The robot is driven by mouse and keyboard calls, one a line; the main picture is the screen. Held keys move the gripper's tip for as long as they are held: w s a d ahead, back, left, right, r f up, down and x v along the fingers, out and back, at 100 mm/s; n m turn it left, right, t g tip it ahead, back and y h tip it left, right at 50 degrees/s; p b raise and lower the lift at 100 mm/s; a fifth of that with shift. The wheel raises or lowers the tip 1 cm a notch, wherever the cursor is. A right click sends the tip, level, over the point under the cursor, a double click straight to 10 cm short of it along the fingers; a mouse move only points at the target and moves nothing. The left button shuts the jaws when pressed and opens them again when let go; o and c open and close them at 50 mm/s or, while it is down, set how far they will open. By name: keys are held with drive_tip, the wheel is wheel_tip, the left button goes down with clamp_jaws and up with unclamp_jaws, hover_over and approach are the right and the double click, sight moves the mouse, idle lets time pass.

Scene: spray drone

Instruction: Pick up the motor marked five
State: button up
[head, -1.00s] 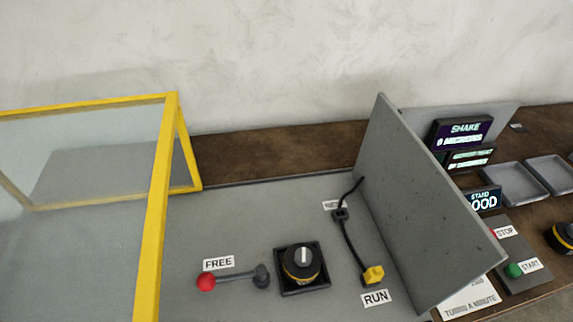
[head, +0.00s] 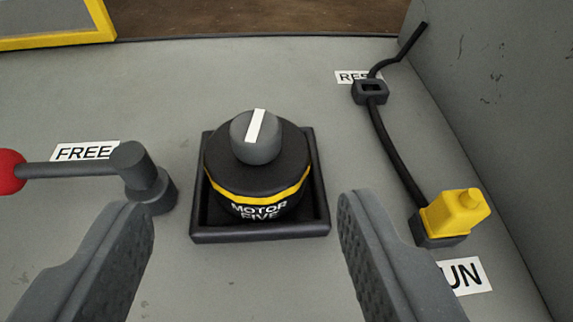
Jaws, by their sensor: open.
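The motor marked five (head: 257,176) is a black round body with a yellow band, white lettering "MOTOR FIVE" and a grey cap with a white stripe. It sits upright in a square black tray (head: 262,232) at the middle of the head view. My gripper (head: 242,215) is open, with one grey finger at the lower left and one at the lower right. The motor shows between and beyond the fingertips, and neither finger appears to touch it.
A lever with a red knob (head: 8,171) by a FREE label (head: 85,151) is close to the left finger. A yellow plug (head: 457,211) on a black cable (head: 395,150) is right of the right finger. A grey panel (head: 490,110) stands at the right.

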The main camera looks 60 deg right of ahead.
sight(255, 121)
drive_tip(key=x, duration=0.7)
drive_tip(key=shift+f, duration=0.1)
drive_tip(key=shift+x, duration=1)
drive_tip(key=shift+f+x, duration=0.15)
drive_tip(key=shift+x, duration=0.85)
drive_tip(key=shift+f+x, duration=0.15)
drive_tip(key=shift+x, duration=0.85)
drive_tip(key=shift+s, duration=0.15)
drive_tip(key=shift+a+f, duration=0.1)
clamp_jaws()
